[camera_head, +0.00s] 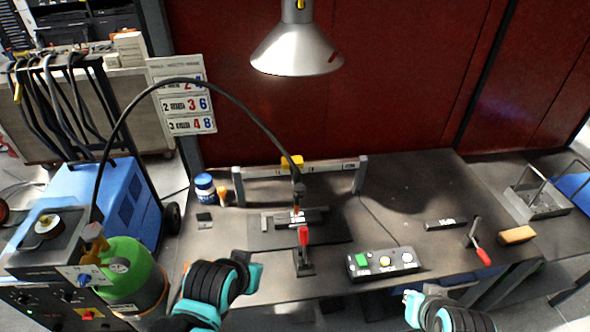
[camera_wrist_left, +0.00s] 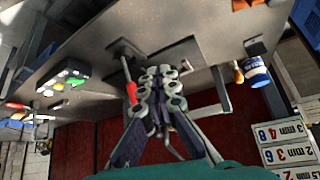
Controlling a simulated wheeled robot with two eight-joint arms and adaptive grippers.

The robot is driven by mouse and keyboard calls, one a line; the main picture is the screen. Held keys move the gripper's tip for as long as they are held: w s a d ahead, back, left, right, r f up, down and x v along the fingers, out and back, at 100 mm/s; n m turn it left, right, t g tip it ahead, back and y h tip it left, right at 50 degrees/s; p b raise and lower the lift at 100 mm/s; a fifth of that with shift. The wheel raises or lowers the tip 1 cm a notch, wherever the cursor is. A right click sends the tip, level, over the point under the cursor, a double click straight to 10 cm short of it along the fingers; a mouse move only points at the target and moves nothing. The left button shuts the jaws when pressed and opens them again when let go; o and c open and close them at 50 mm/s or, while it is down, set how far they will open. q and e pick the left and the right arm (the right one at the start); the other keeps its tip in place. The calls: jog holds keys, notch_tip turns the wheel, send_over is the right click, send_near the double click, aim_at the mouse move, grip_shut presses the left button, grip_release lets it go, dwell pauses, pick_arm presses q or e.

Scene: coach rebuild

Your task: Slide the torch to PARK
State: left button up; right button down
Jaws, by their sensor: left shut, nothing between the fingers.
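The black torch (camera_head: 298,189) hangs at the end of a long dark cable (camera_head: 228,92), above the work plate in the head view. A yellow block (camera_head: 291,162) sits just above it on a pale rail (camera_head: 335,166) between two grey posts. The small lettering on the rail is too small to read, so I cannot tell which mark is PARK. My left gripper (camera_head: 254,273) is shut and empty, low at the front of the bench and left of the torch. Its closed fingers (camera_wrist_left: 166,85) fill the middle of the left wrist view. My right gripper (camera_head: 410,303) is at the front edge; its opening is unclear.
A red-handled clamp (camera_head: 304,246) stands in front of the torch, and a button box (camera_head: 382,263) lies to its right. Another red-handled lever (camera_head: 478,248) is further right. A blue-and-white jar (camera_head: 205,187) stands at the left. A lamp (camera_head: 296,50) hangs above.

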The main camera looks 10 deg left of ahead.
pick_arm(q)
jog(key=o, duration=0.5)
jog(key=shift+w+r, duration=0.1)
jog(key=shift+r, duration=0.1)
jog(key=o, duration=0.5)
jog(key=shift+m+g, duration=0.5)
jog(key=shift+g, duration=0.2)
jog(key=w+r+p, duration=0.1)
jog(key=r, duration=0.1)
jog(key=w+r+p, duration=0.1)
jog(key=r+p, duration=0.1)
jog(key=w+r+p, duration=0.1)
jog(key=w+r, duration=0.1)
jog(key=shift+d+r, duration=0.35)
notch_tip(320, 180, up, 7)
jog(key=m+g+p, duration=0.4)
jog(key=g+p, duration=0.2)
jog(key=p, duration=0.8)
send_over(299, 186)
jog(key=shift+s+f, duration=0.1)
jog(key=shift+s, duration=0.1)
jog(key=shift+w+d+f, duration=0.1)
jog(key=shift+w+f, duration=0.05)
jog(key=shift+f, duration=0.35)
notch_tip(299, 186, down, 7)
jog(key=shift+f, duration=0.15)
